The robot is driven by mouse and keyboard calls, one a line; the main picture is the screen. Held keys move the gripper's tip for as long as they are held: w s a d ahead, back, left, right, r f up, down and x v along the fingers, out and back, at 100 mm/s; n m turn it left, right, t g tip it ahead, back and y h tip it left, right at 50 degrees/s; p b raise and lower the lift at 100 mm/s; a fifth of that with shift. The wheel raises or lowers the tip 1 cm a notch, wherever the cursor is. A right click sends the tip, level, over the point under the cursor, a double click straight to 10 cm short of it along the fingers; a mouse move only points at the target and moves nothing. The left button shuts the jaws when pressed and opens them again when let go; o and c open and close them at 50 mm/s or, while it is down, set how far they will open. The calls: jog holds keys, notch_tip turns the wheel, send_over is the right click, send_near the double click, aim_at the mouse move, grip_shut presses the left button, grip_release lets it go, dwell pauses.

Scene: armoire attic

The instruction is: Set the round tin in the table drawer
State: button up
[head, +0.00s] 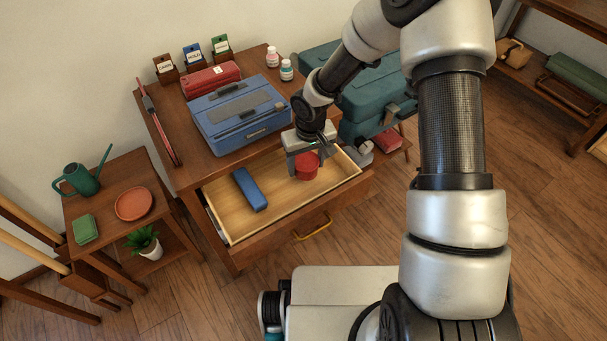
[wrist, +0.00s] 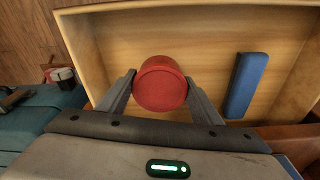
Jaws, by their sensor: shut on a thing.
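The round tin (head: 307,167) is red. It also shows in the wrist view (wrist: 160,84), between the two fingers. My gripper (head: 306,172) is shut on the tin, with one finger on each side of it; it also shows in the wrist view (wrist: 160,92). The table drawer (head: 230,235) is pulled open, with a pale wooden inside. The tin is over the right part of the drawer, inside its outline from above. I cannot tell whether its underside touches the drawer floor.
A blue case (head: 250,188) lies in the left part of the drawer. A blue toolbox (head: 238,115) and a red box (head: 211,79) stand on the table top behind. Teal cases (head: 375,100) stand right of the table. Drawer floor is bare between the tin and the blue case.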

jog(key=shift+f+b, duration=0.45)
jog(key=shift+f, duration=1.4)
jog(key=shift+f, duration=0.2)
jog(key=o, duration=1.1)
jog(key=shift+r, duration=0.1)
